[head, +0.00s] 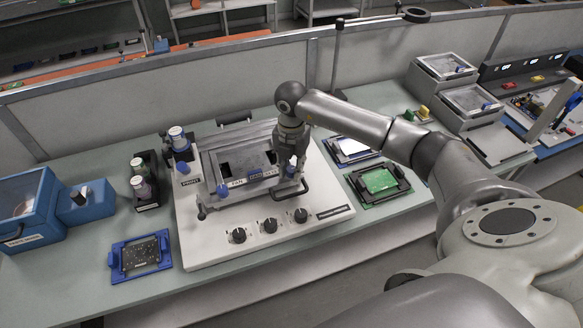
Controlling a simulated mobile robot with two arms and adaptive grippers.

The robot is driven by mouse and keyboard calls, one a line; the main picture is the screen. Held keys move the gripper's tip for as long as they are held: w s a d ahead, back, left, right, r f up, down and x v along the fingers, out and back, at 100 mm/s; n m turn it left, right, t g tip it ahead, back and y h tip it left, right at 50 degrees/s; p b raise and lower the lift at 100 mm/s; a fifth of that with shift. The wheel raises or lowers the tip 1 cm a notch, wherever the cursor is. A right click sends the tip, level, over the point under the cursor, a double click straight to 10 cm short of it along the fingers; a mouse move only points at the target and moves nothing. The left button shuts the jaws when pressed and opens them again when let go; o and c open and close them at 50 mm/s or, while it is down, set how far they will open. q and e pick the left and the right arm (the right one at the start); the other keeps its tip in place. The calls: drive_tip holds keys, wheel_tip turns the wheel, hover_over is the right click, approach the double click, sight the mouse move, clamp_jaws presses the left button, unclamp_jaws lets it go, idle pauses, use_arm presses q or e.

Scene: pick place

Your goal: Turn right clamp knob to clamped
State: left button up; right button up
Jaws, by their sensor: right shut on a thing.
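A white stencil-printer station (210,250) stands on the bench with a grey frame (225,160) on top. My right gripper (290,162) reaches down from above at the frame's right front corner. It is shut on the right clamp knob (292,171), a small blue knob mostly hidden by the fingers. Whether that knob is in its clamped position cannot be told. The left clamp knob (222,190), also blue, stands free at the frame's left front. My left gripper is not in view.
Black dials (270,225) line the station's front. A blue-edged board holder (140,256) and dark bottle rack (146,182) are to the left. A green board (378,181) and a white-topped holder (351,149) are to the right. The front bench edge is clear.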

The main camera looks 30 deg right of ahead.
drive_tip(key=n+b, duration=0.2)
drive_tip(key=n, duration=0.1)
drive_tip(key=shift+f+b, duration=0.2)
drive_tip(key=shift+b, duration=0.1)
drive_tip(key=n+b, duration=0.4)
drive_tip(key=n, duration=0.1)
drive_tip(key=shift+n, duration=0.4)
drive_tip(key=n+b, duration=0.2)
drive_tip(key=n, duration=0.2)
drive_tip(key=shift+b, duration=0.35)
drive_tip(key=shift+r+n+b, duration=0.15)
drive_tip(key=shift+n+b, duration=0.8)
drive_tip(key=shift+n, duration=1.15)
drive_tip(key=o, duration=1)
drive_tip(key=shift+o, duration=0.2)
drive_tip(key=shift+r, duration=0.1)
